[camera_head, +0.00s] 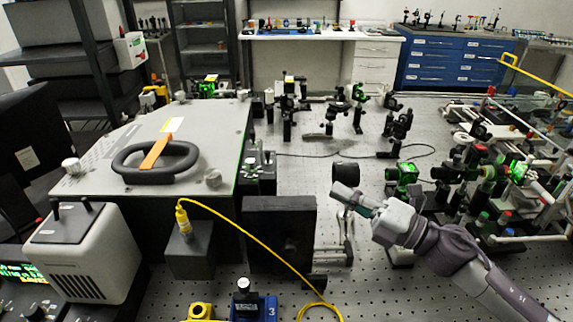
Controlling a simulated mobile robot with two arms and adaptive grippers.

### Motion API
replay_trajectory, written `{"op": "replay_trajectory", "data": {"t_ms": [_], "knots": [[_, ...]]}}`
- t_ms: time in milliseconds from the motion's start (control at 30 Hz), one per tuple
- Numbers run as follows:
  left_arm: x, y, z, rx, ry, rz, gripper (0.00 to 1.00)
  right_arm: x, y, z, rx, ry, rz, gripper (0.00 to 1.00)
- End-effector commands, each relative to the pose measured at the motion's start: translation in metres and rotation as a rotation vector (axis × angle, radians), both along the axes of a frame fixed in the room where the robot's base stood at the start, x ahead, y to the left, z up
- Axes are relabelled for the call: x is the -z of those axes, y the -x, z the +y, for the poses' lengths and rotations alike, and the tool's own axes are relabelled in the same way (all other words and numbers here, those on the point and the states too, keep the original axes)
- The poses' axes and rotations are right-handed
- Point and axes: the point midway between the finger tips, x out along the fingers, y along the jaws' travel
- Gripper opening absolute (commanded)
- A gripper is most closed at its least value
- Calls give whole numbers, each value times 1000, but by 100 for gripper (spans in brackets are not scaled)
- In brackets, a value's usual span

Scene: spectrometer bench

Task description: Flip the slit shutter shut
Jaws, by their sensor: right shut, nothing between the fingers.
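A large grey instrument box (110,180), likely the spectrometer, stands at the left of the bench. On its top are a black ring handle (125,172) and an orange lever (156,152). I cannot tell for sure which part is the slit shutter. My right gripper (345,195) is shut and empty. It is right of the box, over the bench, close to a black round optic (345,172). I cannot tell if they touch. My left gripper is not in view.
A black upright panel (280,235) stands between the box and my right gripper. A yellow cable (250,236) loops over the bench from a grey block (190,250). Optic mounts crowd the right and back. Bare perforated bench (310,165) shows in the middle.

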Motion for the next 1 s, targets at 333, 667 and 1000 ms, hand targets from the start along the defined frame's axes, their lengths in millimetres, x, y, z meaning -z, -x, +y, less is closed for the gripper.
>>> {"op": "replay_trajectory", "data": {"t_ms": [333,667,1000], "knots": [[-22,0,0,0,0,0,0,-15,-24,40,-2,-4,-2,0],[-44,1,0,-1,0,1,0,-26,-59,95,0,-3,1,0],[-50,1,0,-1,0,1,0,-27,-73,116,1,0,1,0]]}}
